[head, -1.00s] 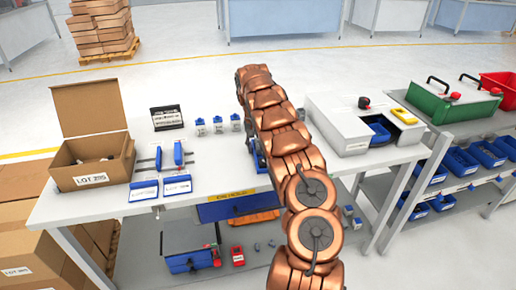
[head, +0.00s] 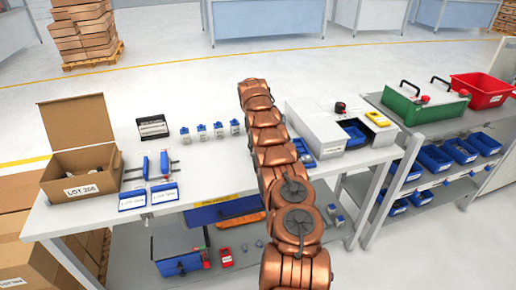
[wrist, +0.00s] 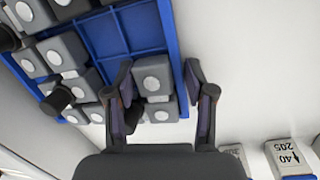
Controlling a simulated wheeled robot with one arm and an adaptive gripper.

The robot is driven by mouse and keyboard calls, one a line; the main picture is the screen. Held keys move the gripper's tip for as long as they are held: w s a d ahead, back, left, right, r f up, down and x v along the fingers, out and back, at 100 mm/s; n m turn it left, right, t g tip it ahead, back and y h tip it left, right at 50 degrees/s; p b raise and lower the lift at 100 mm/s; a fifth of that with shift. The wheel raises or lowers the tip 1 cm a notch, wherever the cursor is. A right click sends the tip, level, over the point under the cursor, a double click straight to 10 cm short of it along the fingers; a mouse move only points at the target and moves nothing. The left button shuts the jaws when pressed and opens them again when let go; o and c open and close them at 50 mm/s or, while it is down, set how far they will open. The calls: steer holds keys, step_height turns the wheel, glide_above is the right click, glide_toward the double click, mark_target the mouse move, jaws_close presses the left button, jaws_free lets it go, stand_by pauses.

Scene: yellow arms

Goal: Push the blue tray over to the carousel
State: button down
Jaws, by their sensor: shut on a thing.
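The blue tray (wrist: 172,45) fills the upper left of the wrist view. It has square compartments, several holding grey blocks with white discs, others empty. My gripper (wrist: 158,75) is shut at the tray's right edge, one finger inside and one outside, with the wall and a grey block (wrist: 153,82) between them. In the head view the blue tray (head: 303,149) shows only partly, beside my arm, which hides the rest and my gripper. Just right of it stands a white housing (head: 318,128) with a blue bin in its opening; whether this is the carousel I cannot tell.
Blue-capped grey blocks (head: 218,131) stand in a row left of my arm. An open cardboard box (head: 80,165), a black rack (head: 153,127) and two blue holders occupy the bench's left side. A green case (head: 420,103) and red bin (head: 482,92) stand right.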

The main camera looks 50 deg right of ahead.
steer(key=shift+s+d+f, duration=0.35)
steer(key=shift+s+d, duration=0.05)
steer(key=shift+s, duration=0.15)
steer(key=c, duration=0.8)
jaws_free()
steer(key=shift+d, duration=0.1)
steer(key=shift+o, duration=0.8)
steer(key=shift+d, duration=0.15)
steer(key=o, duration=0.3)
steer(key=shift+w+a+r, duration=0.15)
steer(key=shift+w+a, duration=0.05)
steer(key=shift+w+a+r, duration=0.1)
